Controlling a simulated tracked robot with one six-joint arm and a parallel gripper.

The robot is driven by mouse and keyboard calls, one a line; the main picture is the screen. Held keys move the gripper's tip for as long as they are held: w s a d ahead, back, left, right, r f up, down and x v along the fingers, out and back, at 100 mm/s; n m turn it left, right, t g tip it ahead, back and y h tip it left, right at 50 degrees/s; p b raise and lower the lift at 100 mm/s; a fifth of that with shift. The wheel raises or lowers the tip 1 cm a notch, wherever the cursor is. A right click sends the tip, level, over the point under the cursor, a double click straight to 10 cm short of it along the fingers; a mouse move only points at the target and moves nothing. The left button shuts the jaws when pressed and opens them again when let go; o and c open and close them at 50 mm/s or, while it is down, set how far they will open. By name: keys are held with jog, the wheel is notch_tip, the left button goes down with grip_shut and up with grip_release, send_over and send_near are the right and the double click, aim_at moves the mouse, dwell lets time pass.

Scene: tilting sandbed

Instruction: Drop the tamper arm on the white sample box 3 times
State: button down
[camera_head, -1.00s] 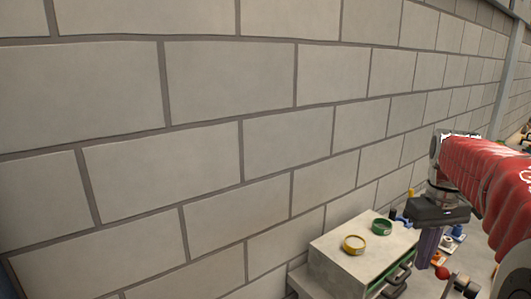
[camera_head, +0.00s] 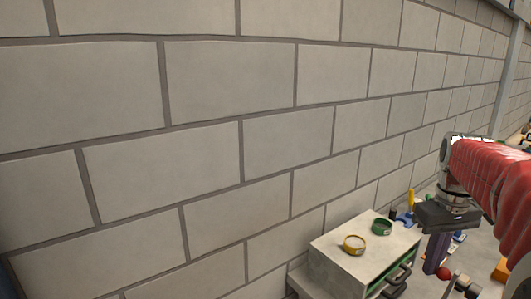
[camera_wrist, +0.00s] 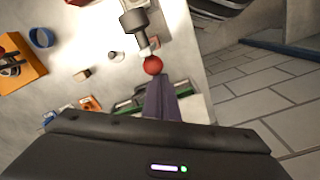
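The arm with a red ball knob (camera_head: 443,273) and a dark cylinder (camera_head: 463,285), which looks like the tamper arm, is at the lower right of the head view. In the wrist view the red knob (camera_wrist: 152,65) is just beyond my fingertips, with the dark cylinder (camera_wrist: 133,20) above it. My gripper (camera_head: 432,272) points down, its purple fingers together with no gap visible. It also shows in the wrist view (camera_wrist: 160,82), with nothing between the fingers. Whether a fingertip touches the knob is unclear. I cannot make out the white sample box for certain.
A pale cabinet (camera_head: 335,262) with a green-edged drawer stands left of my gripper against the block wall (camera_head: 200,150). A yellow ring (camera_head: 354,245) and a green ring (camera_head: 382,227) lie on it. An orange block (camera_wrist: 18,65) and a blue ring (camera_wrist: 42,37) lie on the surface.

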jog(key=shift+s+d, duration=0.6)
jog(key=shift+s, duration=0.3)
jog(key=shift+s+d, duration=0.6)
jog(key=shift+s, duration=0.25)
dwell(0.3)
jog(key=shift+r, duration=4)
